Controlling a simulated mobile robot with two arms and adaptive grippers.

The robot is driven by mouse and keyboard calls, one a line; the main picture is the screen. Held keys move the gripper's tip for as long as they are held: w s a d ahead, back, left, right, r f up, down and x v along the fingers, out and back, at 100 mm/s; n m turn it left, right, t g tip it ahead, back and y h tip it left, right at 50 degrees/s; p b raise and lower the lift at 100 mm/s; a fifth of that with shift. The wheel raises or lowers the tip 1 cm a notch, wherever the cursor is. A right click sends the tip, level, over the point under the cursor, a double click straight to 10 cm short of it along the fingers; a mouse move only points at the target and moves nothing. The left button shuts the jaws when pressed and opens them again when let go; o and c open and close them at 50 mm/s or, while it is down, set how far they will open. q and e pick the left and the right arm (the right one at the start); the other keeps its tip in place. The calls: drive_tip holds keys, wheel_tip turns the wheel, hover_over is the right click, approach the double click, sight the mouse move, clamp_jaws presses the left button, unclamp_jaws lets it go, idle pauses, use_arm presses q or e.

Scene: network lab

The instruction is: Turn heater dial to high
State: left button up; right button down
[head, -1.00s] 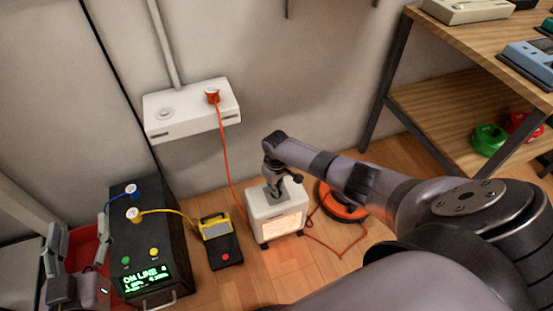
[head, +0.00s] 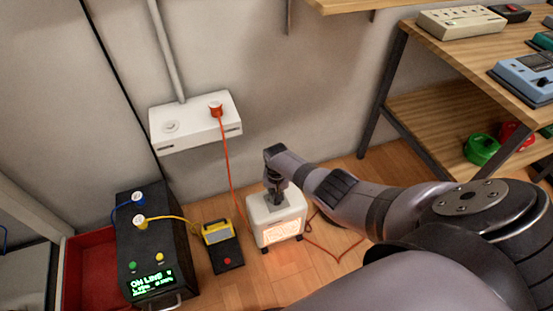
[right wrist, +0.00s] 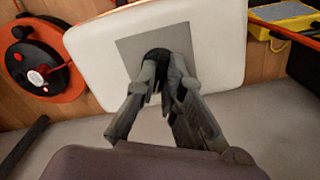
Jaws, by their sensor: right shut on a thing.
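The heater (head: 290,212) is a small white box on the wooden floor with a glowing orange front. Its white top (right wrist: 95,55) with a grey square panel (right wrist: 130,47) fills the upper middle of the right wrist view. The dark round dial (right wrist: 157,54) sits on that panel, mostly hidden by the fingers. My right gripper (head: 275,192) reaches down onto the heater's top. In the right wrist view its fingers (right wrist: 160,72) are shut on the dial. The dial's setting marks cannot be read. My left gripper is out of view.
An orange plug (head: 216,109) sits in the white wall socket box (head: 190,130), its cord hanging beside the heater. A black power unit (head: 150,235) and a yellow-black device (head: 218,235) stand left. An orange cable reel (right wrist: 38,65) lies close by. Wooden shelves (head: 435,105) stand right.

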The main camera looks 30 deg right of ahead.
drive_tip(key=m, duration=0.3)
drive_tip(key=shift+r+m+p, duration=0.1)
drive_tip(key=shift+m+p, duration=0.2)
drive_tip(key=shift+m, duration=1.4)
drive_tip(key=shift+w+d, duration=0.1)
drive_tip(key=c, duration=1.7)
unclamp_jaws()
drive_tip(key=shift+r, duration=0.1)
drive_tip(key=shift+r, duration=0.5)
wheel_tip(320, 180, up, 11)
drive_tip(key=shift+f, duration=0.15)
